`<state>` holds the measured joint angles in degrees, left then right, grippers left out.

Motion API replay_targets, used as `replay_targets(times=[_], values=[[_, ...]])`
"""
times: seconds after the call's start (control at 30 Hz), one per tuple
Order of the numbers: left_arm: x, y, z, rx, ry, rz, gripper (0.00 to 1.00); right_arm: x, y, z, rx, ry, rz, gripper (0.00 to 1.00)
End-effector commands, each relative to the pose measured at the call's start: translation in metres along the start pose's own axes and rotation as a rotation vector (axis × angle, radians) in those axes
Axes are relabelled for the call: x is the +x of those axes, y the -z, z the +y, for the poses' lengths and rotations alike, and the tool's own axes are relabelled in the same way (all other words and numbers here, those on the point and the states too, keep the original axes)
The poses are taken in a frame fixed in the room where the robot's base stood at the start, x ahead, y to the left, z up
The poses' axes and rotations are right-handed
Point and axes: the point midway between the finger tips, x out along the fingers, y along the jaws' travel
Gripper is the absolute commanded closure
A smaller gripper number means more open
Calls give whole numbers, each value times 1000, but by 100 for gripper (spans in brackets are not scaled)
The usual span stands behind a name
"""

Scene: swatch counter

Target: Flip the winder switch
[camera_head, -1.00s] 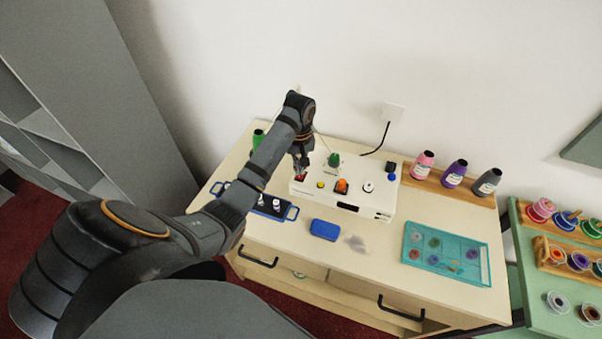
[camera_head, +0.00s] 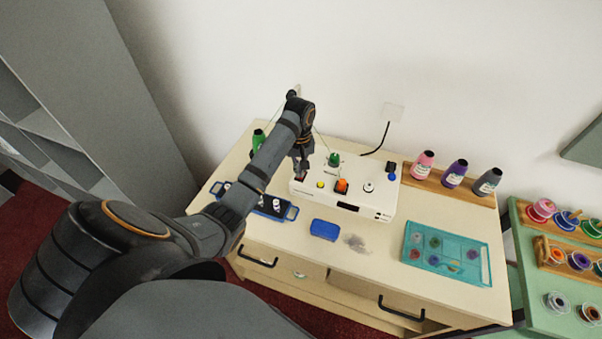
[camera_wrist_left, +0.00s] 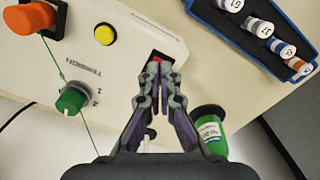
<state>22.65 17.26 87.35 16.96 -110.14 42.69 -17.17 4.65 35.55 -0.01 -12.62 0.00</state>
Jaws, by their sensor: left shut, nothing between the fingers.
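The winder (camera_head: 372,206) is a white box at the back middle of the table, and its corner shows in the wrist view (camera_wrist_left: 120,70). A red switch (camera_wrist_left: 155,56) sits near that corner, partly hidden by the fingertips. My left gripper (camera_head: 301,175) is over the winder's left end. Its fingers are shut and empty, with tips (camera_wrist_left: 158,68) right at the switch in the wrist view; I cannot tell whether they touch it. Which way the switch is tipped is hidden. My right gripper is not in view.
A yellow button (camera_wrist_left: 104,35), a green tension knob (camera_wrist_left: 70,101) and an orange spool (camera_head: 341,186) are on the winder. A green cone (camera_wrist_left: 210,130) stands beside it.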

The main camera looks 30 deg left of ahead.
Motion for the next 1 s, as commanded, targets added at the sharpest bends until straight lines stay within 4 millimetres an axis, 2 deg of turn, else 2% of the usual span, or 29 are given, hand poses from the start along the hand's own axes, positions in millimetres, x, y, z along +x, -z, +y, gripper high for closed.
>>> replay_targets(times=[0.77,1.0], values=[[12,0,0,0,1,-1,100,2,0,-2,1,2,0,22],[-2,-1,-1,0,2,-3,100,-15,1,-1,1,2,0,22]])
